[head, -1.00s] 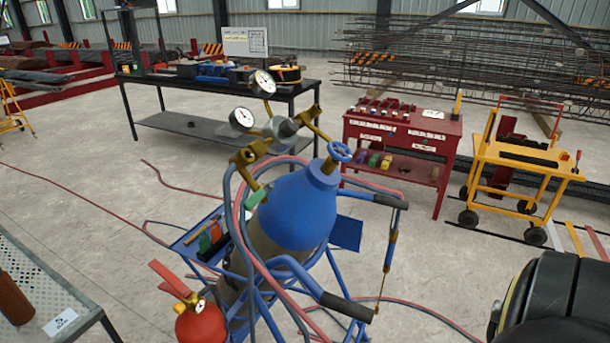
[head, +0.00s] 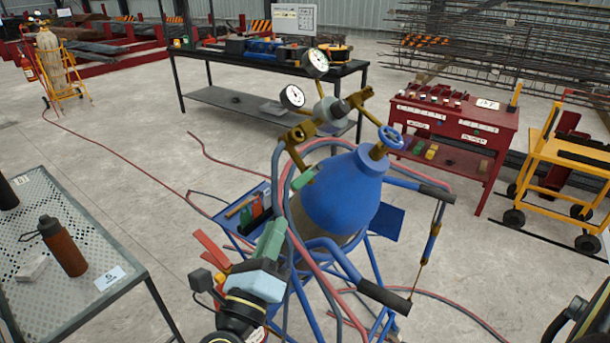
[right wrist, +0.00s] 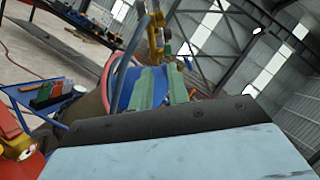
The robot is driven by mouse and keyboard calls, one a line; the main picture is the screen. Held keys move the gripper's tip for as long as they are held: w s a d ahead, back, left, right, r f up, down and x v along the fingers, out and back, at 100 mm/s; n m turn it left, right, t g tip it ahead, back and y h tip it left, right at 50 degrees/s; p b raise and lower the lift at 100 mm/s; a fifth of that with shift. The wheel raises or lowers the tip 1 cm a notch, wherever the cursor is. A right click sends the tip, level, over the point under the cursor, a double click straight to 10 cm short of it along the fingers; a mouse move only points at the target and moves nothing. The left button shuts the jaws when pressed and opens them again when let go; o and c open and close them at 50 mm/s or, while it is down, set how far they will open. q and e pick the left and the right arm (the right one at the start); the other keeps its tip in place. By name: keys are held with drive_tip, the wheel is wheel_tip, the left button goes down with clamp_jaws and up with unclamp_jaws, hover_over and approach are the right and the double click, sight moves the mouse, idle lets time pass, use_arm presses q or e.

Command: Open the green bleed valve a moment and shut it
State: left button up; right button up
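The blue gas cylinder (head: 345,195) stands tilted in the picture in its blue cart, with gauges and brass fittings on top. The green bleed valve (head: 303,180) is a small green piece on the brass fitting at the cylinder's upper left. My right gripper (head: 273,236), with green fingers, is below and left of the valve, apart from it in the picture. My left gripper is not in view.
Red and blue hoses loop around the cylinder. A red extinguisher handle (head: 212,250) is close left of my right gripper. A blue valve wheel (head: 391,138) tops the cylinder. A perforated table (head: 95,262) with a brown bottle (head: 63,246) is left.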

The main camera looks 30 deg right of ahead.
sight(308, 176)
drive_tip(key=shift+m+g, duration=0.5)
drive_tip(key=shift+m, duration=0.2)
drive_tip(key=p+x, duration=0.1)
drive_tip(key=x, duration=0.3)
drive_tip(key=p+x, duration=0.1)
drive_tip(key=x, duration=0.4)
drive_tip(key=s+r+p+x, duration=0.1)
drive_tip(key=x, duration=0.3)
drive_tip(key=shift+w+d+r, duration=0.2)
drive_tip(key=shift+w+d, duration=0.05)
drive_tip(key=shift+d, duration=0.2)
clamp_jaws()
